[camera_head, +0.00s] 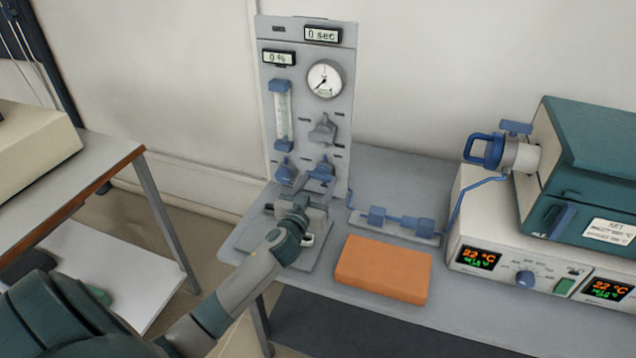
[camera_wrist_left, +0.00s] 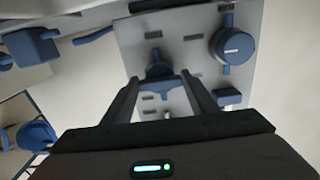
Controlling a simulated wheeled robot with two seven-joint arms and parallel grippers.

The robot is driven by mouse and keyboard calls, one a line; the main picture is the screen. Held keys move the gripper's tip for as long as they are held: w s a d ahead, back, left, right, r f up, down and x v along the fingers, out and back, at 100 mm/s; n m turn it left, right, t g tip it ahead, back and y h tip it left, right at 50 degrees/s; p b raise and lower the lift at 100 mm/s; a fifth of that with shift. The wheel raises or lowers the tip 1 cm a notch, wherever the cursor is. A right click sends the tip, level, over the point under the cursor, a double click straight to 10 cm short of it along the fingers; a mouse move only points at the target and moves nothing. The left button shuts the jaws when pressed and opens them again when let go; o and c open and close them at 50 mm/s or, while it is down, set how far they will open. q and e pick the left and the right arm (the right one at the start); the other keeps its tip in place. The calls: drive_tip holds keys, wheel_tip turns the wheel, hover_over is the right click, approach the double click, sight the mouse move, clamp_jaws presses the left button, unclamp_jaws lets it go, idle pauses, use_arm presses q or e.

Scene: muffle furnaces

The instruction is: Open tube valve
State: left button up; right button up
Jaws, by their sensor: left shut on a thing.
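The grey gas panel (camera_head: 352,60) stands upright at the back of the bench, with a flow tube (camera_head: 282,115), a round gauge (camera_head: 325,79) and several knobs. My left gripper (camera_head: 304,184) reaches up to the lower right blue valve knob (camera_head: 322,169). In the left wrist view, my left gripper's (camera_wrist_left: 160,78) two fingers stand on either side of a blue knob (camera_wrist_left: 157,67) and are shut on it. The fingers partly hide the knob. My right gripper is in neither view.
A grey knob (camera_head: 322,131) sits above, and another blue knob (camera_head: 283,172) to the left. An orange block (camera_head: 384,268) lies on the bench, beside a blue tube line (camera_head: 400,221). A furnace (camera_head: 590,150) stands at right. The panel's displays read 0 sec and 0 %.

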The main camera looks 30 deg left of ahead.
use_arm(q)
drive_tip(key=shift+m, duration=0.3)
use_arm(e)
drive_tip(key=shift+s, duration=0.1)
use_arm(q)
drive_tip(key=shift+m, duration=0.9)
drive_tip(key=m+p, duration=0.1)
drive_tip(key=m, duration=0.1)
drive_tip(key=shift+a+r+m, duration=0.1)
drive_tip(key=shift+m, duration=0.2)
drive_tip(key=m+p, duration=0.1)
drive_tip(key=m, duration=0.2)
drive_tip(key=shift+m, duration=0.3)
drive_tip(key=m, duration=0.3)
drive_tip(key=shift+a+r+m+p, duration=0.1)
drive_tip(key=shift+m+p, duration=0.2)
drive_tip(key=m, duration=0.3)
drive_tip(key=shift+p, duration=0.35)
drive_tip(key=shift+m, duration=1.5)
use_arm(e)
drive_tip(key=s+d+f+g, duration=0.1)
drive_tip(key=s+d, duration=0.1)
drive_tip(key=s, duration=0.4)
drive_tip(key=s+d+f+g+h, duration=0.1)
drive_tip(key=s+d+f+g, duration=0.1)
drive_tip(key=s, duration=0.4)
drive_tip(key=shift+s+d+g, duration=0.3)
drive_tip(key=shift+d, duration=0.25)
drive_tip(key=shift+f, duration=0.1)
